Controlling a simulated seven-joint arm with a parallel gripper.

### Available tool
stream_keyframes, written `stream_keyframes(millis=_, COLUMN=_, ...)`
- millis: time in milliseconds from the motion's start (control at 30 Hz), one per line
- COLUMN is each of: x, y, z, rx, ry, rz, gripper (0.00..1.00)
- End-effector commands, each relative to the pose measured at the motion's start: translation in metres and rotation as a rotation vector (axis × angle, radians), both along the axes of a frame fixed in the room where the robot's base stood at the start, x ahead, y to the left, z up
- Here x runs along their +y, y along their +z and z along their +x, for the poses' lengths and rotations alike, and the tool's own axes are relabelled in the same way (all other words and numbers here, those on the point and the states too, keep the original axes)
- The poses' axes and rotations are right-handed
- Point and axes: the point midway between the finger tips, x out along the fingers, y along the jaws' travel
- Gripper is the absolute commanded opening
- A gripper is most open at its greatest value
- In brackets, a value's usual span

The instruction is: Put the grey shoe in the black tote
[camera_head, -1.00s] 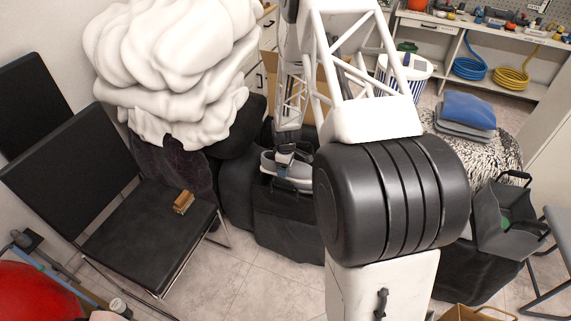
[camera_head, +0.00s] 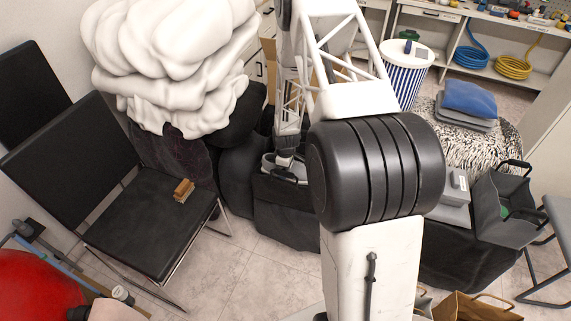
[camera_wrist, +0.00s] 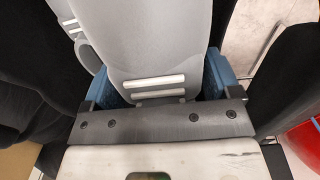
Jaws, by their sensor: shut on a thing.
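The grey shoe (camera_head: 298,171) is at the mouth of the black tote (camera_head: 285,222), in the middle of the head view. The tote's front rim hides its lower part. My gripper (camera_head: 284,160) comes down from above and is shut on the shoe. In the wrist view, the blue finger pads of my gripper (camera_wrist: 164,84) are on either side of the grey shoe (camera_wrist: 155,40), which has pale bars across it. Dark fabric lies on both sides. I cannot tell whether the shoe touches the tote's bottom.
A black chair (camera_head: 150,225) with a wooden brush (camera_head: 184,190) on it stands at left, beside a white puffy heap (camera_head: 170,60). A striped bin (camera_head: 404,75) and a blue cushion (camera_head: 468,98) are behind at right. Tiled floor (camera_head: 240,275) is clear in front of the tote.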

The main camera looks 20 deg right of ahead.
Motion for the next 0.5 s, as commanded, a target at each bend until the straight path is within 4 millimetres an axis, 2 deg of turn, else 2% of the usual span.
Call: stream_keyframes(millis=500, x=0.0, y=-0.044, z=0.0, rx=0.0, ry=0.0, rz=0.0, gripper=0.5)
